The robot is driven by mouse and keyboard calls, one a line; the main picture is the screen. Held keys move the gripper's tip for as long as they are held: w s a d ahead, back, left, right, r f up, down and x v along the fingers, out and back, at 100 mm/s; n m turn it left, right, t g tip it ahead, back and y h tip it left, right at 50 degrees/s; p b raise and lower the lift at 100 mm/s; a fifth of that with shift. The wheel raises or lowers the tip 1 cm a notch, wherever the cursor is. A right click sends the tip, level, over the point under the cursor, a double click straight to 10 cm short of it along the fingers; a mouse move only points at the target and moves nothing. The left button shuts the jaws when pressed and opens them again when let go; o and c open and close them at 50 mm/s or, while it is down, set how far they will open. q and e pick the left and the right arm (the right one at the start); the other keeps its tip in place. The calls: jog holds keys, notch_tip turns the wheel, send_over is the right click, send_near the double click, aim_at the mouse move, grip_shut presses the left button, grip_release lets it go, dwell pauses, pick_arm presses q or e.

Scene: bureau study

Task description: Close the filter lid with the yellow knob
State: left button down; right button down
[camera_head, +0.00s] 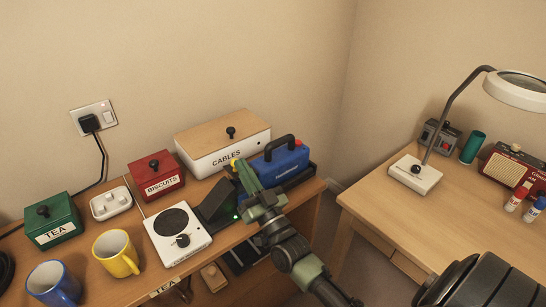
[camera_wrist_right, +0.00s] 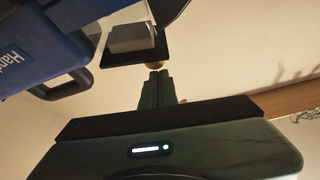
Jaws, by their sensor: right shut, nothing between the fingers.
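The blue handheld device (camera_head: 282,168) with a black handle lies on the left desk near its right end. It also shows upside down at the upper left of the right wrist view (camera_wrist_right: 40,45). The yellow knob (camera_head: 235,162) shows at the device's left end. In the wrist view the knob (camera_wrist_right: 156,65) sits at the edge of a dark plate (camera_wrist_right: 122,59), seemingly the filter lid, beside a grey block. My right gripper (camera_head: 238,168) is shut and empty, its tips (camera_wrist_right: 157,75) right at the knob; contact is unclear. My left gripper is not in view.
A dark slanted panel (camera_head: 215,201) and a white hotplate (camera_head: 178,232) are left of my right arm. The CABLES box (camera_head: 222,147) is behind. The BISCUITS box (camera_head: 155,174), TEA box (camera_head: 53,218) and yellow mug (camera_head: 116,253) stand farther left. A lamp desk (camera_head: 450,215) is at right.

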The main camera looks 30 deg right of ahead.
jog(key=shift+a+f+n+y+b, duration=0.2)
jog(key=shift+f+n+y, duration=0.1)
jog(key=shift+n+y, duration=0.45)
jog(key=shift+a+f+n+y+b, duration=0.25)
jog(key=shift+n+y, duration=0.2)
jog(key=shift+n, duration=0.5)
